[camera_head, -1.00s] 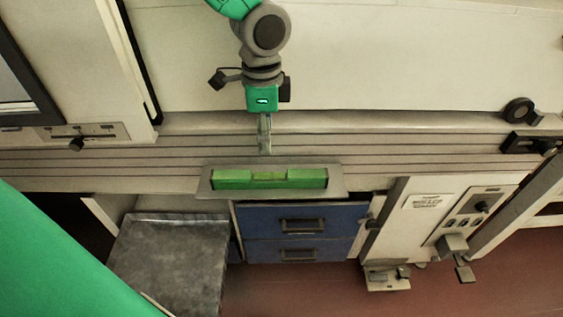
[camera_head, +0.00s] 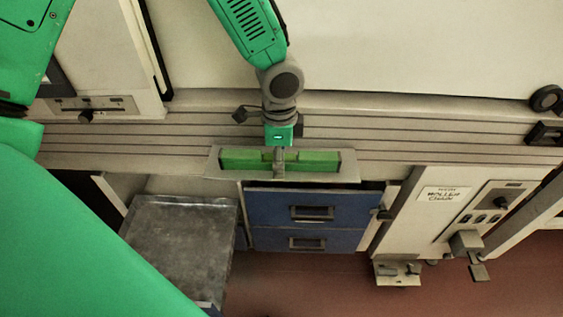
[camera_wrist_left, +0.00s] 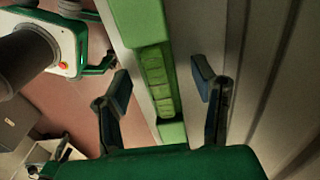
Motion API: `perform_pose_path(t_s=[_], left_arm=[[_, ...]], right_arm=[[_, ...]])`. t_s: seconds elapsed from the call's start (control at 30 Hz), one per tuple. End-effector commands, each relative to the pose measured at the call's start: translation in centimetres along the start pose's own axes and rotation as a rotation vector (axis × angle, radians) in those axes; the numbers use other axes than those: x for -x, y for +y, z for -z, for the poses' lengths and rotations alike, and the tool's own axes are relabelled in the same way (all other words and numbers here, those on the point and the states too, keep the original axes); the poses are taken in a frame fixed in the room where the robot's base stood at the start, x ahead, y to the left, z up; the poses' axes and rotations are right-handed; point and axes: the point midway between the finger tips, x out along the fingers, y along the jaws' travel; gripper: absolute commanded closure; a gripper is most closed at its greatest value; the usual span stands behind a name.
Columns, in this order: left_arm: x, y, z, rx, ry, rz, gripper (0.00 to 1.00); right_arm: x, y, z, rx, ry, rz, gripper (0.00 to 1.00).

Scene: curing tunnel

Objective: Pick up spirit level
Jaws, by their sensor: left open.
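The green spirit level (camera_head: 235,160) lies lengthwise on a pale flat plate (camera_head: 350,172) at the front edge of the ribbed bench, in the middle of the head view. My left gripper (camera_head: 278,161) comes down from the top and overlaps the middle of the level. In the left wrist view, my left gripper (camera_wrist_left: 162,80) is open, with its two dark finger pads apart. The level (camera_wrist_left: 140,20) shows between and beyond them, with a clear gap on each side. I see no grip on it. My right gripper is not in view.
Below the bench are blue drawers (camera_head: 300,213) and, to their left, a grey metal tray-like surface (camera_head: 180,245). A control box (camera_head: 440,210) with knobs stands at right. A pale machine wall (camera_head: 400,50) rises behind the bench. Red floor is open in front.

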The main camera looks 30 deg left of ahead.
Motion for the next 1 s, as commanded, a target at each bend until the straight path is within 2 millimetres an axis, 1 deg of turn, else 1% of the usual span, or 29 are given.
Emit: perform_pose_path(t_s=[0.13, 0.17, 0.2, 0.27, 0.3, 0.57, 0.67, 0.77, 1.0], left_arm=[[0.1, -0.1, -0.1, 0.002, 0.002, 0.0, 0.47], [0.1, -0.1, -0.1, 0.002, 0.002, 0.0, 0.51], [0.1, -0.1, -0.1, 0.002, 0.002, 0.0, 0.65], [0.1, -0.1, -0.1, 0.002, 0.002, 0.0, 0.86], [0.1, -0.1, -0.1, 0.002, 0.001, -0.001, 1.0], [0.1, -0.1, -0.1, 0.002, 0.001, -0.001, 1.0], [0.5, -0.1, -0.1, 0.002, 0.001, 0.0, 1.0], [1.8, -0.1, 0.0, 0.003, 0.002, 0.001, 1.0], [6.8, -0.2, 0.0, 0.002, 0.005, 0.004, 1.0]], right_arm=[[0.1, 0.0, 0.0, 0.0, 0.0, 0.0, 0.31], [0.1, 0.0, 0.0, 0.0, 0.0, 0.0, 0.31], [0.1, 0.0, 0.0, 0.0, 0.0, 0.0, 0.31], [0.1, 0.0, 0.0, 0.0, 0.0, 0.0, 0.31], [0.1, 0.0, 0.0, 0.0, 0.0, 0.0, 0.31], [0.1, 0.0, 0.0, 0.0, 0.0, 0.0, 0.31], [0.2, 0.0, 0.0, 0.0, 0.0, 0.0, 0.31], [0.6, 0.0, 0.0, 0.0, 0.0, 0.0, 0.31], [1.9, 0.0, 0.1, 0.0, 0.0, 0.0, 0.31]])
